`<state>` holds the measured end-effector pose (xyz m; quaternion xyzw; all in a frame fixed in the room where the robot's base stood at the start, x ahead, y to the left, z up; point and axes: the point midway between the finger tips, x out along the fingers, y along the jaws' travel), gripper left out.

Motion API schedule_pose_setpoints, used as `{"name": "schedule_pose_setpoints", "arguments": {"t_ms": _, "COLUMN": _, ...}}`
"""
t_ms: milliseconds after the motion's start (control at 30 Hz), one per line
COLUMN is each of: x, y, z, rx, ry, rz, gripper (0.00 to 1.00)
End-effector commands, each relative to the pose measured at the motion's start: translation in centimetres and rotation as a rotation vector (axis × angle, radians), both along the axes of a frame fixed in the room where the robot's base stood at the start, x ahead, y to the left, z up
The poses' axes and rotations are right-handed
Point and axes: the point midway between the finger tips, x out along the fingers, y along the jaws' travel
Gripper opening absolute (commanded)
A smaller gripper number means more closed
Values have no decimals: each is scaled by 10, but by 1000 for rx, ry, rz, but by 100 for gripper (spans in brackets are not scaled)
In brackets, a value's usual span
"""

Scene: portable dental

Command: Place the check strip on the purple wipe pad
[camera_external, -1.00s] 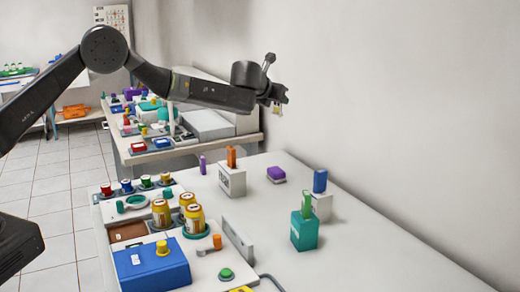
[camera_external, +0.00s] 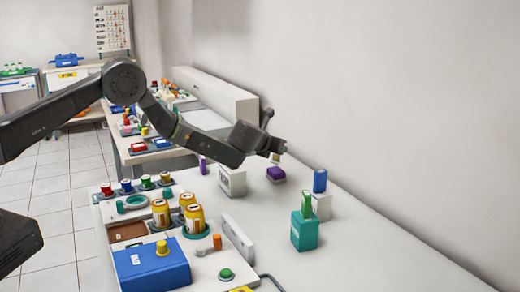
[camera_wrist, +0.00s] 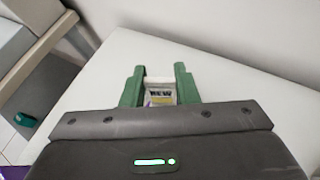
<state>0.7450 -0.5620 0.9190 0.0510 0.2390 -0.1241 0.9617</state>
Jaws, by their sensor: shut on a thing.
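My gripper (camera_external: 280,149) is at the end of the lowered arm, over the far part of the white table. In the wrist view its green fingers (camera_wrist: 158,78) are shut on the check strip (camera_wrist: 160,94), a small pale and yellow piece with dark lettering. The strip (camera_external: 276,157) shows as a small tan bit under the gripper in the outside view. The purple wipe pad (camera_external: 276,175) lies on the table just below the strip, with a small gap seen between them. In the wrist view the pad is mostly hidden.
A white box (camera_external: 232,181) stands left of the pad, its top partly behind my arm. A purple upright piece (camera_external: 203,165) is farther left. A teal box (camera_external: 304,234) with a green piece and a white holder (camera_external: 322,205) with a blue piece stand nearer. The wall (camera_external: 400,120) is right.

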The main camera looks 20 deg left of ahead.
Motion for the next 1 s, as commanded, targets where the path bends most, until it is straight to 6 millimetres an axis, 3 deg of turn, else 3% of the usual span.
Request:
{"name": "schedule_pose_setpoints", "arguments": {"t_ms": 167, "x": 0, "y": 0, "z": -18, "rx": 1, "ry": 0, "rz": 0, "gripper": 0}}
{"name": "schedule_pose_setpoints", "arguments": {"t_ms": 567, "x": 0, "y": 0, "z": -24, "rx": 0, "ry": 0, "rz": 0, "gripper": 0}}
{"name": "schedule_pose_setpoints", "arguments": {"t_ms": 600, "x": 0, "y": 0, "z": -23, "rx": 0, "ry": 0, "rz": 0, "gripper": 29}}
{"name": "schedule_pose_setpoints", "arguments": {"t_ms": 700, "x": 0, "y": 0, "z": -22, "rx": 0, "ry": 0, "rz": 0, "gripper": 49}}
{"name": "schedule_pose_setpoints", "arguments": {"t_ms": 1000, "x": 0, "y": 0, "z": -21, "rx": 0, "ry": 0, "rz": 0, "gripper": 49}}
